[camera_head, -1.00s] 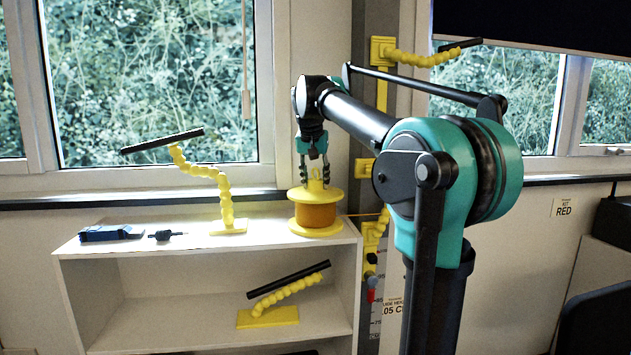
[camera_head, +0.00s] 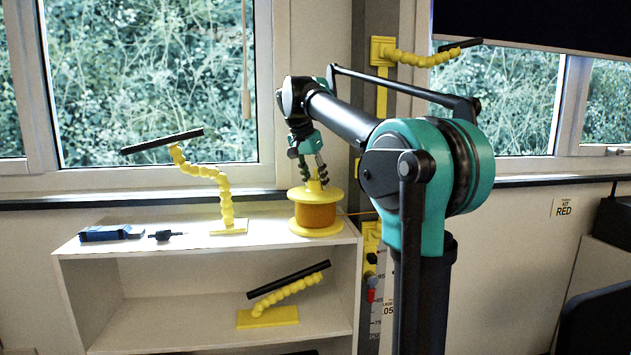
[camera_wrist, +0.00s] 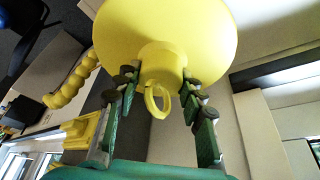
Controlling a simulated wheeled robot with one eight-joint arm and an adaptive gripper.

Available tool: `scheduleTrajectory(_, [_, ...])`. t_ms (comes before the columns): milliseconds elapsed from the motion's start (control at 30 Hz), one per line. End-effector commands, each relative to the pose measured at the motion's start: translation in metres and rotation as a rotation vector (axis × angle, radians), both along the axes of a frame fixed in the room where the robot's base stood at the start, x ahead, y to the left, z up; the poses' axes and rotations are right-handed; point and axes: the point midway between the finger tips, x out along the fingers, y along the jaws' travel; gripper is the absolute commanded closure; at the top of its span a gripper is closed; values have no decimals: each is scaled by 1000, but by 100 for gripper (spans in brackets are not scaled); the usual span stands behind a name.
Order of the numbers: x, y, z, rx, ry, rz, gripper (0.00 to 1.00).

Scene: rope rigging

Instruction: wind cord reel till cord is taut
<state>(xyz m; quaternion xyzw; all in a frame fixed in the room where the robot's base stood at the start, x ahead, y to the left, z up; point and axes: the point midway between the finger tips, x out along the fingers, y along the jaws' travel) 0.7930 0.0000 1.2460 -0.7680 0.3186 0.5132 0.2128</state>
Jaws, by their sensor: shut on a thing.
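The cord reel (camera_head: 316,218) is a yellow spool with orange cord wound round its core. It stands upright on the top right of the white shelf unit. A yellow knob with a ring on top rises from its upper flange. My gripper (camera_head: 313,181) comes down from above, tilted, and its fingers are shut on the knob.
A yellow jointed stand (camera_head: 225,205) with a black bar, a blue tool (camera_head: 105,233) and a small black part (camera_head: 165,235) are on the shelf top (camera_head: 270,246) to the left. Another yellow stand (camera_head: 268,317) is on the lower shelf. A yellow bracket (camera_head: 382,50) is on the post.

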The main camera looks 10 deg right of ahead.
Motion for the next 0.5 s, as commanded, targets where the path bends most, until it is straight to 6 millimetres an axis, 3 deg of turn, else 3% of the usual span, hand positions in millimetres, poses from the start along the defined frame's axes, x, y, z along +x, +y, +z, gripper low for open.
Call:
scheduleTrajectory(233, [0,0,0,1,-1,0,100])
scheduleTrajectory(267, [0,0,0,0,0,1,58])
scheduleTrajectory(400, [0,0,0,0,0,1,41])
scheduleTrajectory(500, [0,0,0,0,0,1,39])
